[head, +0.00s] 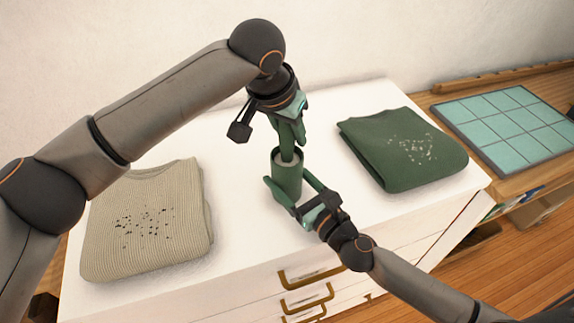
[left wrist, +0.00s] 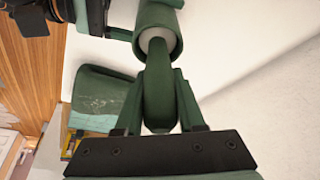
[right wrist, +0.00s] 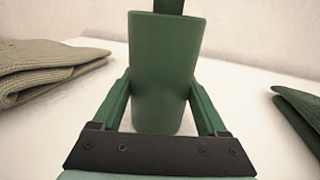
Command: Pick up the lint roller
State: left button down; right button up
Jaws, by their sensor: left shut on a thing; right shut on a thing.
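My left gripper (head: 291,143) comes from above and is shut on the handle. My right gripper (head: 295,188) comes from the front and is shut on the cylinder, with one finger on each side in the right wrist view (right wrist: 163,100). The cylinder stands on the white dresser (head: 250,245). The roller's lower part is hidden inside the cylinder.
A beige knitted sweater (head: 185,240) with dark specks lies folded on the left. A green sweater (head: 375,165) with pale specks lies on the right. A teal tiled mat (head: 505,125) lies beyond it on a wooden surface. The dresser top between the sweaters is otherwise clear.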

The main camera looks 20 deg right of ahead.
dwell(0.8)
pick_arm(q)
notch_tip(320, 180, up, 18)
dwell(0.4)
pick_arm(e)
jog(key=o, duration=1.3)
jog(key=v, duration=1)
jog(key=shift+s+d+f, duration=0.1)
jog(key=shift+s+d, duration=0.1)
jog(key=shift+s, duration=0.05)
jog(key=shift+s+d, duration=0.2)
jog(key=shift+s, duration=0.45)
